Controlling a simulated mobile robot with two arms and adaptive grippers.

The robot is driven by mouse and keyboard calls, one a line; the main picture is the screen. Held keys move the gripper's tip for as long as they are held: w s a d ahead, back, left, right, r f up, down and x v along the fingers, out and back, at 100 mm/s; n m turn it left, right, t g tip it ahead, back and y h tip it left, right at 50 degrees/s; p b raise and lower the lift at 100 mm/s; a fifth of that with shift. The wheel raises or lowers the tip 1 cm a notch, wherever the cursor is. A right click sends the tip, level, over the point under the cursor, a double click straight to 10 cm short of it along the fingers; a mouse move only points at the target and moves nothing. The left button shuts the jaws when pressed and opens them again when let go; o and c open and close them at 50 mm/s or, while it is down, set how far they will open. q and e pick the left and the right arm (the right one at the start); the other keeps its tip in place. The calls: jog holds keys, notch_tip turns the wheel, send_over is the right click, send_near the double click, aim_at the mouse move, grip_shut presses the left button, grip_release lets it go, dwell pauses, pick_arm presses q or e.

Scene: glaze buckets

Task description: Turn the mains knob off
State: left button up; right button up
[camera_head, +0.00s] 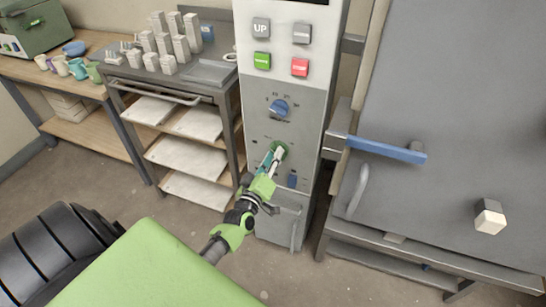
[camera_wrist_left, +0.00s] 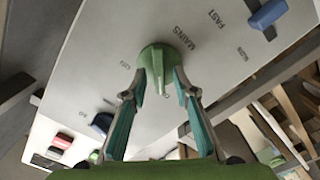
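The green mains knob (camera_head: 281,148) is on the lower grey panel of the control cabinet. In the left wrist view the knob (camera_wrist_left: 162,62) sits below the printed word MAINS, with its raised ridge pointing toward the gripper. My left gripper (camera_head: 273,158) reaches up to the knob from below. Its two teal-padded fingers (camera_wrist_left: 160,84) stand apart, one on each side of the ridge, with gaps visible. Whether the fingertips touch the round knob base is unclear. My right gripper is not in view.
A blue dial (camera_head: 279,108) is above the knob, and a blue switch (camera_head: 292,181) is below it. Green (camera_head: 262,61) and red (camera_head: 300,67) buttons are higher up. A large grey door with a blue handle (camera_head: 388,150) is on the right. A cart (camera_head: 212,72) with sample tiles stands on the left.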

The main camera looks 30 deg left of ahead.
pick_arm(q)
jog(key=v, duration=1.2)
dwell(0.4)
jog(key=s+d+f+m+g+h, duration=0.1)
jog(key=s+d+f+m+g, duration=0.15)
jog(key=f, duration=0.65)
jog(key=s+d+f+m+g+h, duration=0.2)
jog(key=s+d+f, duration=0.15)
jog(key=f, duration=0.55)
jog(key=s+d+f+m+g+h, duration=0.1)
jog(key=s+d+f+m+g, duration=0.25)
jog(key=f, duration=0.55)
jog(key=s+f+m+g, duration=0.2)
jog(key=s+f, duration=0.4)
jog(key=s, duration=0.4)
jog(key=s+d+f+m+g, duration=0.1)
jog(key=s+f+m+g, duration=0.1)
jog(key=s+f, duration=0.4)
jog(key=s+d+f+m+g, duration=0.1)
jog(key=s+f+g, duration=0.3)
jog(key=s, duration=1)
notch_tip(320, 180, down, 2)
jog(key=shift+s+f+m, duration=0.1)
jog(key=shift+s+m, duration=0.15)
jog(key=shift+m, duration=0.55)
